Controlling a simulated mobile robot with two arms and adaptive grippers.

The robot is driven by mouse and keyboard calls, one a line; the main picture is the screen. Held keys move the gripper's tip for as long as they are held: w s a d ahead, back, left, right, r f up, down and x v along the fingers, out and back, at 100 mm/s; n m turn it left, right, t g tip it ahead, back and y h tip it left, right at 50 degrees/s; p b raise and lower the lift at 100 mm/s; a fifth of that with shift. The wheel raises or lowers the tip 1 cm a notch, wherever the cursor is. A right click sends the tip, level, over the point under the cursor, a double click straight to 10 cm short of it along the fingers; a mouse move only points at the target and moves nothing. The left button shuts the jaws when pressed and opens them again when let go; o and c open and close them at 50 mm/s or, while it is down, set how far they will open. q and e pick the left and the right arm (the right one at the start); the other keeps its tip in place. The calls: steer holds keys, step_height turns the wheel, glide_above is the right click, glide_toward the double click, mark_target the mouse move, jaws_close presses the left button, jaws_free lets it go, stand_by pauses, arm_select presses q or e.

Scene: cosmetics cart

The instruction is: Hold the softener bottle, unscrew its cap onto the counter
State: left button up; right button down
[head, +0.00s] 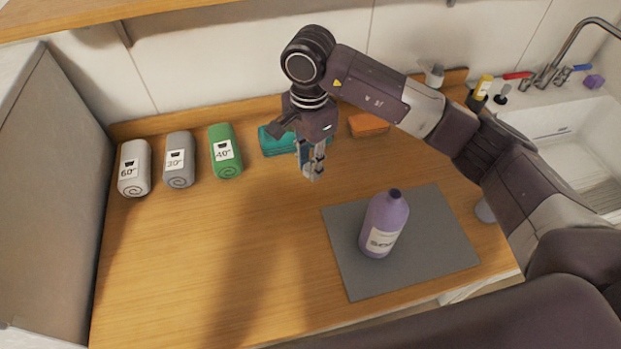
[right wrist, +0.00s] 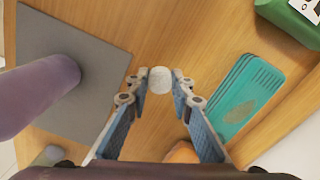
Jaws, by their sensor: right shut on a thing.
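The purple softener bottle (head: 384,225) stands upright on the grey mat (head: 440,245), its label facing front and its narrow dark neck bare on top. The bottle also shows at the left in the right wrist view (right wrist: 35,92). My right gripper (head: 312,172) points down over the wooden counter, behind and left of the bottle and apart from it. In the right wrist view its fingertips (right wrist: 160,80) are closed on a round whitish cap (right wrist: 160,80). Whether the cap touches the counter is unclear. My left gripper is out of view.
Rolled towels, white (head: 134,168), grey (head: 179,160) and green (head: 225,152), stand at the back left. A teal ridged item (head: 275,142) and an orange cloth (head: 368,125) lie near the right gripper. A sink (head: 575,130) is at the right. The counter's front left is clear.

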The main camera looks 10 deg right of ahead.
mark_target(310, 193)
step_height(310, 193, down, 4)
steer(key=shift+r+p, duration=0.1)
steer(key=shift+p, duration=0.25)
step_height(310, 193, down, 3)
steer(key=shift+f+p, duration=0.2)
steer(key=shift+p, duration=0.4)
steer(key=shift+f, duration=0.25)
steer(key=shift+f+b, duration=0.2)
steer(key=shift+b, duration=0.15)
steer(key=c, duration=1.7)
jaws_free()
steer(key=shift+r, duration=0.1)
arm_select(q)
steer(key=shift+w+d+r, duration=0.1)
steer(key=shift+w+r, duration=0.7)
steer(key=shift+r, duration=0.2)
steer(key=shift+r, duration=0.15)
arm_select(e)
steer(key=shift+r, duration=0.1)
